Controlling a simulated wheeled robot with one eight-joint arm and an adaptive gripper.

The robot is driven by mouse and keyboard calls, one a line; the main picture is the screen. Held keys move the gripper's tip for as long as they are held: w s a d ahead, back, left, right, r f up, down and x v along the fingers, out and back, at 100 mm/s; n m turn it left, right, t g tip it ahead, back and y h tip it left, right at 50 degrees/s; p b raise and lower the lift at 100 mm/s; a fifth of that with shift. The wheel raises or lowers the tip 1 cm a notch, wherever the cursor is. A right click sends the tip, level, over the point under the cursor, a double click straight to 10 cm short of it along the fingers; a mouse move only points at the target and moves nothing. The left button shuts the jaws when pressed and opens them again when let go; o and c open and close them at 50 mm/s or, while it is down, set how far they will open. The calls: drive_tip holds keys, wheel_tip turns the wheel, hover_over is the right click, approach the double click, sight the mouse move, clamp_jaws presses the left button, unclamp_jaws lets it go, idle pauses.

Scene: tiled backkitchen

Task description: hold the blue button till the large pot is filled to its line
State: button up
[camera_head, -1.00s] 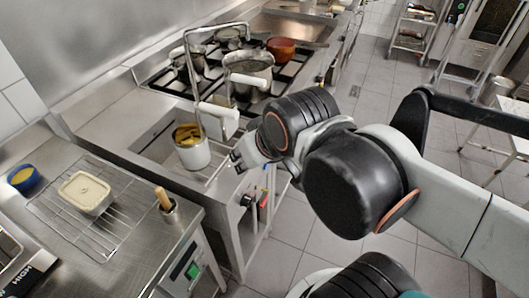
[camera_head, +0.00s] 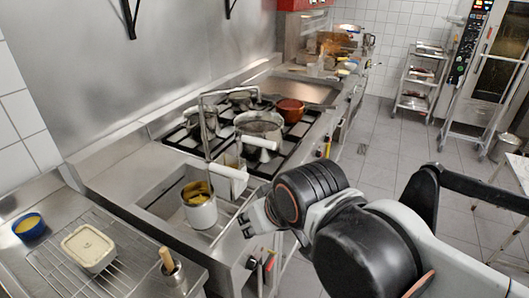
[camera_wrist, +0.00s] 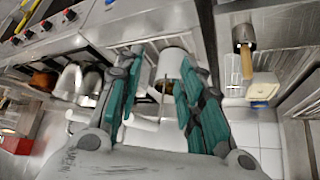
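I cannot make out a blue button in either view. A pot with dark contents (camera_head: 262,125) stands on the stove; whether it is the large pot is unclear, and no fill line can be read. A white pot (camera_head: 200,213) with yellow pieces in it stands in the sink. My gripper (camera_head: 247,219) is just right of this pot, over the sink's front edge. In the wrist view its teal fingers (camera_wrist: 160,75) are spread apart with nothing held between them. The white pot (camera_wrist: 172,62) shows beyond them.
A reddish-brown pot (camera_head: 290,110) is on the stove. A wire rack (camera_head: 125,270) holds a lidded tub (camera_head: 88,247), near a blue bowl (camera_head: 29,228). Open floor (camera_head: 385,165) lies right.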

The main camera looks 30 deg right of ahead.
drive_tip(key=shift+c, duration=0.6)
clamp_jaws()
idle(0.8)
